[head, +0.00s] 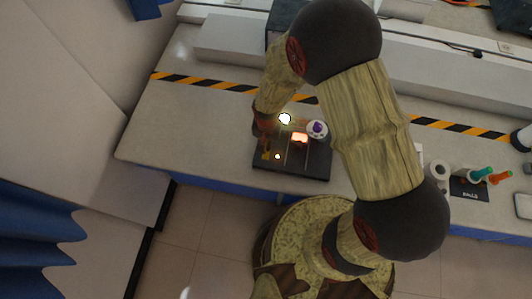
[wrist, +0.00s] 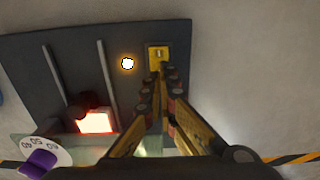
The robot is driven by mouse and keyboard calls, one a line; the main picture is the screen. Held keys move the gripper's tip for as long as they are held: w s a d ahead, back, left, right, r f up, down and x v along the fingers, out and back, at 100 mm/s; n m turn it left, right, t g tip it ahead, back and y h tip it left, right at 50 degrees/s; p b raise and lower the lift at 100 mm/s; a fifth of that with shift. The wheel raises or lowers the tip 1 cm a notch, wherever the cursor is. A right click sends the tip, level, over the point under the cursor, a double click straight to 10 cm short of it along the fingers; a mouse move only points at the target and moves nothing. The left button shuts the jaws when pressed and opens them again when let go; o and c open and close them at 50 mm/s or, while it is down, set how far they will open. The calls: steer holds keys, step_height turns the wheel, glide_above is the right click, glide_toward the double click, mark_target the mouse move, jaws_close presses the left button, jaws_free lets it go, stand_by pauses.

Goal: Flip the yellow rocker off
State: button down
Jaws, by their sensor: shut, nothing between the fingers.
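The yellow rocker (wrist: 158,53) sits on a dark panel (wrist: 75,55), near the panel's right edge in the wrist view. A small lamp (wrist: 127,63) glows on the panel to its left. My gripper (wrist: 166,70) is shut and empty, with its fingertips close together at the rocker's near edge. I cannot tell whether they touch it. In the head view the panel (head: 292,172) lies on the table, with my gripper (head: 262,140) over its left side. The rocker is small and partly hidden there, and its tilt is unclear.
A purple knob on a white dial (wrist: 42,161) and a glowing red-orange block (wrist: 95,122) are on the panel, with two slots (wrist: 107,75). White rolls (head: 437,172) and colored-handled items (head: 480,174) stand at the right. The table (head: 175,125) is clear at left.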

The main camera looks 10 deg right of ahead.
steer(key=shift+f, duration=0.45)
stand_by(0.3)
steer(key=shift+r+p, duration=2.3)
steer(key=shift+r, duration=1.25)
steer(key=shift+s+d+n, duration=0.1)
steer(key=shift+s+n, duration=0.25)
steer(key=shift+n, duration=0.05)
steer(key=s+d+r+n+t+b, duration=0.1)
steer(key=s+d+r+t+b, duration=0.1)
steer(key=r, duration=0.7)
steer(key=s+d+r+n+t+b, duration=0.1)
steer(key=s+d+r+b, duration=0.4)
steer(key=r, duration=0.4)
steer(key=s+d+r+n+t+b, duration=0.1)
steer(key=s+d+r+b, duration=0.3)
steer(key=r, duration=0.5)
steer(key=shift+s+d+r+t, duration=0.25)
steer(key=shift+d+r+t, duration=0.15)
steer(key=shift+t, duration=0.4)
